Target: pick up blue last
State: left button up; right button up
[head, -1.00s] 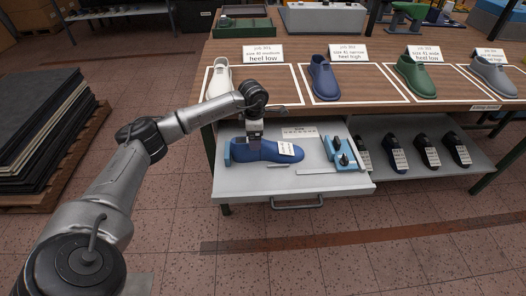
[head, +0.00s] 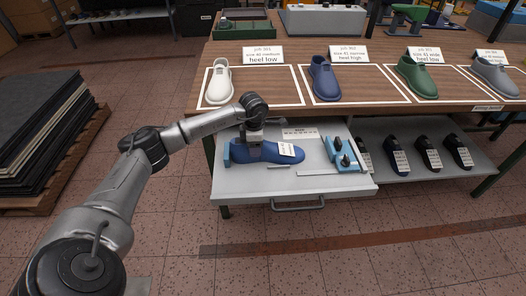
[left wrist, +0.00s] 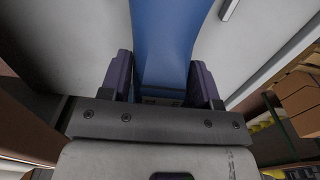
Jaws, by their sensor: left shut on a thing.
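The blue last (head: 283,158) lies on its side along the pale grey drawer (head: 240,184), with a white label near its right end. My left gripper (head: 254,142) reaches down onto its left part from above. In the left wrist view, the blue last (left wrist: 168,45) runs between the two dark fingers of my left gripper (left wrist: 163,82), which is shut on it. The last appears still down at the drawer. The gripper's fingertips are largely hidden in the head view. My right gripper is not in view.
Light blue fixtures (head: 343,153) with dark knobs stand right of the last. The bench above holds a white shoe (head: 219,84), a blue shoe (head: 323,80) and others. Dark lasts (head: 397,156) sit on the lower shelf.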

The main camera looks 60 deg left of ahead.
pick_arm(q)
jog(key=c, duration=0.6)
jog(key=shift+c, duration=0.4)
jog(key=shift+r, duration=0.2)
